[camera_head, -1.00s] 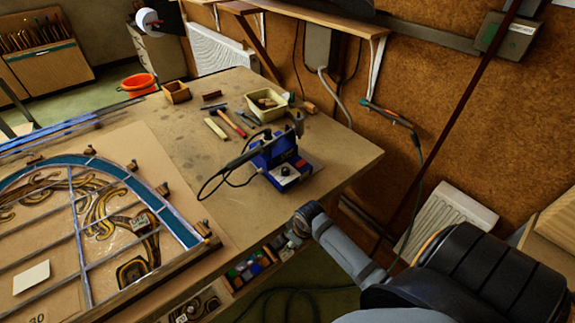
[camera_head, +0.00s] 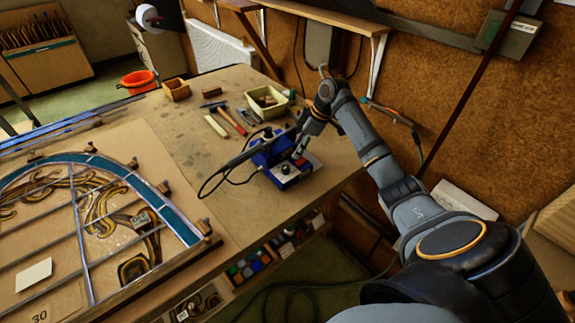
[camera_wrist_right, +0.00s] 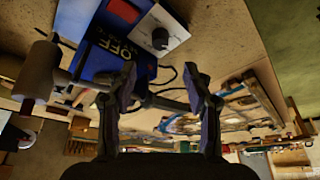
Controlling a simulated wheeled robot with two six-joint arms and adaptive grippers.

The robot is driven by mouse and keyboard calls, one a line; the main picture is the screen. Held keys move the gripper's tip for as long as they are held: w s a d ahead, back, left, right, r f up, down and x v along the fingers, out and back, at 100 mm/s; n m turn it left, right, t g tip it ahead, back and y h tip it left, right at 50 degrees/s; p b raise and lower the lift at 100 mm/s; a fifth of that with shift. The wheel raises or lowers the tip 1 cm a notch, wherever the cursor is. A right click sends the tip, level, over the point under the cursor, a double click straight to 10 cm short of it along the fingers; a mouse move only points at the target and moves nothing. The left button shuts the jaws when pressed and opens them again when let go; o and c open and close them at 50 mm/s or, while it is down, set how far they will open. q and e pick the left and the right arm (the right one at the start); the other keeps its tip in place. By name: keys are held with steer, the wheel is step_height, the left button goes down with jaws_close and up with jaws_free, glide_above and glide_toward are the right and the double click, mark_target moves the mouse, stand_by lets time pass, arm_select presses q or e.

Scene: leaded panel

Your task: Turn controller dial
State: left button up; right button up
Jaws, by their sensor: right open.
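The blue soldering controller (camera_head: 270,153) stands near the right edge of the workbench, with a soldering iron lying in its holder. Its dark dial (camera_head: 285,169) sits on a pale front plate; the dial (camera_wrist_right: 160,38) also shows at the top of the right wrist view, beside the blue face marked OFF (camera_wrist_right: 112,50). My right gripper (camera_head: 299,155) is just above and behind the controller's right side, pointing down. In the wrist view the right gripper (camera_wrist_right: 165,85) has its two fingers apart with nothing gripped; the dial lies beyond the fingertips, not touched. My left gripper is not in view.
A leaded panel (camera_head: 75,213) lies on the left of the workbench (camera_head: 190,130). A hammer, other tools and a cream tub (camera_head: 267,104) lie behind the controller. The iron's cable loops to its left. A corkboard wall (camera_head: 450,100) stands on the right.

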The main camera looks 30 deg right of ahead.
mark_target(286, 167)
steer(key=p+x, duration=0.2)
steer(key=x, duration=0.7)
steer(key=shift+w+a+f+p, duration=0.1)
steer(key=shift+w+f+p, duration=0.05)
steer(key=shift+p, duration=0.2)
steer(key=shift+w+a+f, duration=0.1)
steer(key=shift+a+f, duration=0.05)
steer(key=shift+f, duration=0.35)
steer(key=shift+c, duration=0.4)
jaws_close()
